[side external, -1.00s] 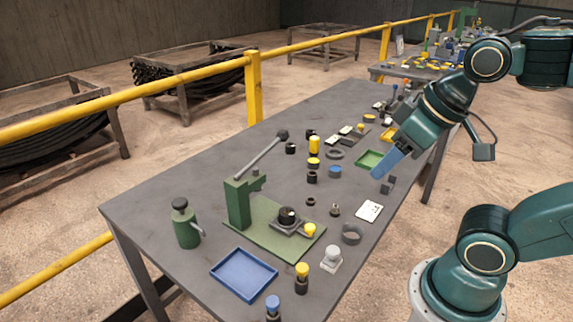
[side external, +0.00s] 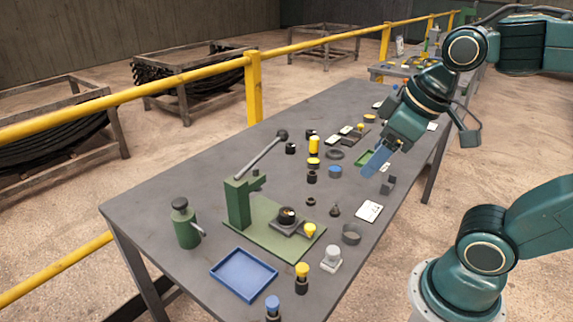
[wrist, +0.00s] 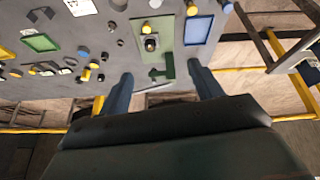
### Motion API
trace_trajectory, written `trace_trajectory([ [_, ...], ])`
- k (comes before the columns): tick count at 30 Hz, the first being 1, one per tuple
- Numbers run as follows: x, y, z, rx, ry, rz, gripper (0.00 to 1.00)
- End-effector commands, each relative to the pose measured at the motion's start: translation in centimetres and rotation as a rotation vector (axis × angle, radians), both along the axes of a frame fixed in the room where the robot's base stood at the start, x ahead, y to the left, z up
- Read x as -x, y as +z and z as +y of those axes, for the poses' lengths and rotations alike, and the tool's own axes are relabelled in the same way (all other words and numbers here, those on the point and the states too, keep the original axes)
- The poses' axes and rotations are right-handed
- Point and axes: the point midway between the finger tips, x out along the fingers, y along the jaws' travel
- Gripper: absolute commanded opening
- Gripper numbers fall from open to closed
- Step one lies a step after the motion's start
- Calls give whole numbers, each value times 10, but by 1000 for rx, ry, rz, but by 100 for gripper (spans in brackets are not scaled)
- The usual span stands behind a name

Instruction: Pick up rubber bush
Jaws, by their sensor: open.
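Several small black cylindrical parts stand on the grey table, and I cannot tell for sure which one is the rubber bush. One short black part (side external: 311,177) stands near the table's middle, and a smaller black ring-like part (side external: 310,201) lies nearer the press. A dark round part (side external: 287,215) sits on the green press's base. My gripper (side external: 373,164) is open and empty above the table's right side, beside the green tray and apart from these parts. In the wrist view its two blue fingers (wrist: 163,88) are spread wide with nothing between them.
The green lever press (side external: 238,203) stands in the middle front, with its lever raised. A blue tray (side external: 216,272), a green bottle (side external: 186,228) and a grey-white block (side external: 331,259) are near the front. A yellow rail (side external: 150,82) runs behind the table. The table's left rear is clear.

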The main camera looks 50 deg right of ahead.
Motion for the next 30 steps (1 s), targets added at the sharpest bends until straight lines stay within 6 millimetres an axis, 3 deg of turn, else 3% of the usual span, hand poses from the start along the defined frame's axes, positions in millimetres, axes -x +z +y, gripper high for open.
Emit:
trace_trajectory([
  [8,-46,-2,-6,113,244,93,65],
  [17,-100,-17,-15,212,540,189,65],
  [30,-176,-68,-34,297,995,310,65],
])
